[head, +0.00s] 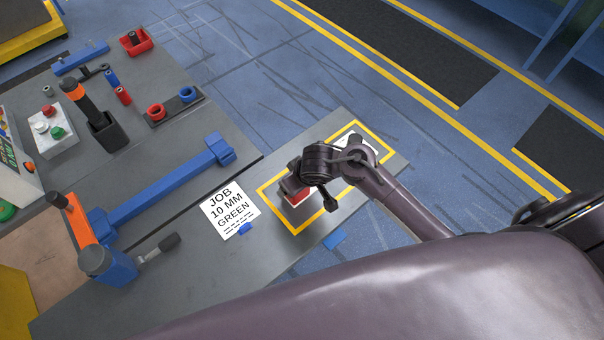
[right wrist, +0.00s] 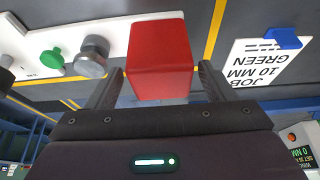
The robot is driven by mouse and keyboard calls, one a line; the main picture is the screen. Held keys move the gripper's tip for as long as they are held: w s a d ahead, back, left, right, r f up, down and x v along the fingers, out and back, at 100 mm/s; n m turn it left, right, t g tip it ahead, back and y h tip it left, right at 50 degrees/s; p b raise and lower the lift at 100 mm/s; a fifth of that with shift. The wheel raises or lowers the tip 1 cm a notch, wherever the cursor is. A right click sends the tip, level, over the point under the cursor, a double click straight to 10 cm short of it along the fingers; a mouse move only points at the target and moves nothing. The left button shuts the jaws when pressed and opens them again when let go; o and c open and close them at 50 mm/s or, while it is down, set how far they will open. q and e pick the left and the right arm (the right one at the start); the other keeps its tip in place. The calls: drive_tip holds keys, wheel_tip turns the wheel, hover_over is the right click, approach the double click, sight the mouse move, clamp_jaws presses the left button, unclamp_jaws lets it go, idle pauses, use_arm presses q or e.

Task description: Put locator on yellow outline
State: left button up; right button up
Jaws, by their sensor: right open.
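The locator is a white plate (right wrist: 40,55) carrying a red block (right wrist: 158,58), a grey knob (right wrist: 92,57) and a green knob (right wrist: 52,58). In the head view the red block (head: 295,194) and the plate's far end (head: 346,137) show within the yellow outline (head: 268,206); my right arm hides the plate's middle. In the right wrist view a yellow line (right wrist: 216,28) runs beside the plate, apart from it. My right gripper (right wrist: 161,68) is open, with one finger on each side of the red block. I cannot tell whether they touch. My left gripper is not in view.
A white job card (head: 229,210) lies left of the outline, with a blue piece (head: 245,228) at its edge. A blue clamp bar (head: 160,190), a control box (head: 55,133) and an orange-handled tool (head: 85,100) stand farther left. The bench edge is close beyond the outline.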

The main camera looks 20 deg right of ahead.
drive_tip(key=p+v, duration=0.3)
drive_tip(key=v, duration=0.7)
drive_tip(key=shift+p, duration=0.3)
drive_tip(key=shift+a+f, duration=0.1)
drive_tip(key=shift+f, duration=0.05)
